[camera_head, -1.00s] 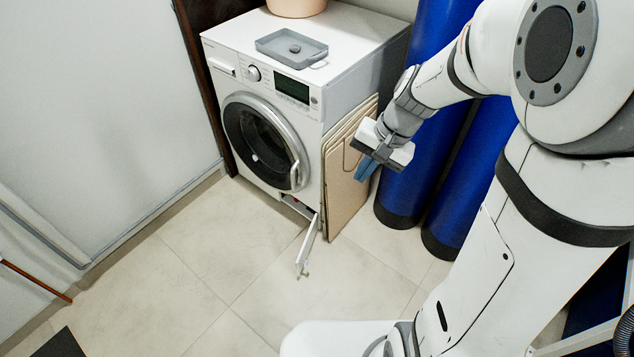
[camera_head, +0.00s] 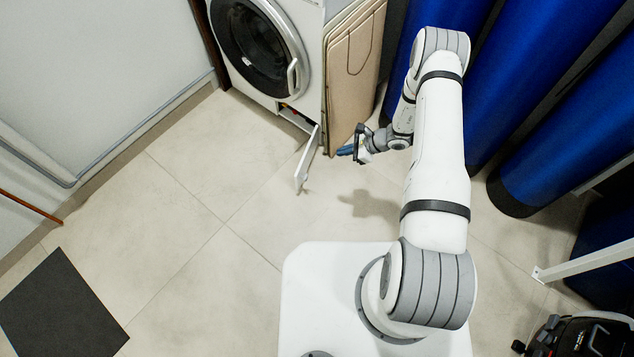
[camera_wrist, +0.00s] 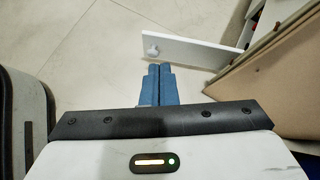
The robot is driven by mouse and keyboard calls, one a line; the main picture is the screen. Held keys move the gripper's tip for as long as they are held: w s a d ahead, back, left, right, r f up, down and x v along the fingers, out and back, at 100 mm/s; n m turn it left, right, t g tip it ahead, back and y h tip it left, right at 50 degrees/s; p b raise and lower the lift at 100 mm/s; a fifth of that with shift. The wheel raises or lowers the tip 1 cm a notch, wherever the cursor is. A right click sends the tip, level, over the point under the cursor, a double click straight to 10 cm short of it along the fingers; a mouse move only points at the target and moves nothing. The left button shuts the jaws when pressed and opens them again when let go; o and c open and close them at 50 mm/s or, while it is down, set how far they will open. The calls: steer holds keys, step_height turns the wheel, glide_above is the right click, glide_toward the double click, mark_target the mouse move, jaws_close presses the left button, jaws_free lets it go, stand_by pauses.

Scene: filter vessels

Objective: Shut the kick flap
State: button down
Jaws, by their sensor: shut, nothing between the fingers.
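The kick flap (camera_head: 307,160) is a narrow white panel at the foot of the white washing machine (camera_head: 311,14). It stands swung open, sticking out over the floor from the low opening (camera_head: 296,118). In the wrist view the flap (camera_wrist: 190,47) lies just ahead of the fingertips, with a small knob-like piece near its left end. My gripper (camera_head: 343,151) has blue fingers and is to the right of the flap, low and close to it. In the wrist view the gripper (camera_wrist: 158,70) is shut and empty. I cannot tell whether the fingertips touch the flap.
Flat cardboard panels (camera_head: 350,70) lean against the machine's right side, close to my gripper; they also show in the wrist view (camera_wrist: 270,75). Blue cylinders (camera_head: 545,75) stand to the right. A dark mat (camera_head: 62,305) lies at lower left. The tiled floor left of the flap is clear.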

steer(key=s+f+m+t+b, duration=0.1)
steer(key=s+f+m+b, duration=0.15)
steer(key=f, duration=1.05)
steer(key=a+r+b+x, duration=0.1)
steer(key=b+x, duration=0.2)
steer(key=x, duration=0.9)
steer(key=shift+a+m, duration=0.3)
steer(key=shift+m, duration=0.05)
steer(key=shift+s+r, duration=0.1)
